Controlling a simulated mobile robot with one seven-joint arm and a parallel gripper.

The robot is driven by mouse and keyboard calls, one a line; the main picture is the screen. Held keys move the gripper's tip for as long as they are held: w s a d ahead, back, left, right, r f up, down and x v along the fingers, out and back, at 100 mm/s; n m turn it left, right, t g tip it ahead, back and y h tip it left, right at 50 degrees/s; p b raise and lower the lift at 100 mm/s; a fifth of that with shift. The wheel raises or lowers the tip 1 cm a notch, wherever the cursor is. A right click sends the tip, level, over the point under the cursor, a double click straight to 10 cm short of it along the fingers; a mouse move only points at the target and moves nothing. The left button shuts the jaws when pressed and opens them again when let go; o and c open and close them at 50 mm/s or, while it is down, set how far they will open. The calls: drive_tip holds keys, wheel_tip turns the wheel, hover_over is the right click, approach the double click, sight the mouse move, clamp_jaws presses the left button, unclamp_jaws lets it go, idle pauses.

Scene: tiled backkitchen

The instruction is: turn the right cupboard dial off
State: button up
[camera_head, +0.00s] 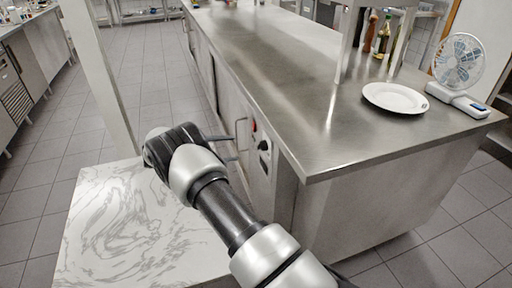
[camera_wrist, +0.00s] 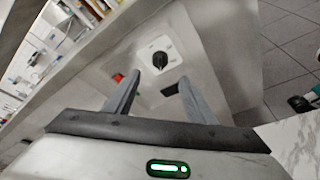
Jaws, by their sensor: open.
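The right cupboard dial (camera_wrist: 160,60) is a round black knob on a white plate on the steel cupboard front. It also shows in the head view, dark on its panel (camera_head: 264,147). The marks around it are too small to read, so I cannot tell its setting. My gripper (camera_wrist: 158,77) is open and empty, its two grey fingers pointing at the panel. The dial appears just beyond the fingertips and between them, with no clear contact. In the head view my gripper (camera_head: 235,148) is beside the cupboard front, left of the dial.
A red switch (camera_wrist: 117,77) is left of the dial and a dark slot (camera_wrist: 170,90) is below it. The steel counter (camera_head: 285,95) overhangs the front. A white plate (camera_head: 395,97) and a fan (camera_head: 459,70) stand on it. A marble-topped table (camera_head: 115,225) is under my arm.

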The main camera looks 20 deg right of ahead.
sight(262, 146)
drive_tip(key=x, duration=1.2)
drive_tip(key=shift+b, duration=0.4)
drive_tip(key=c, duration=1)
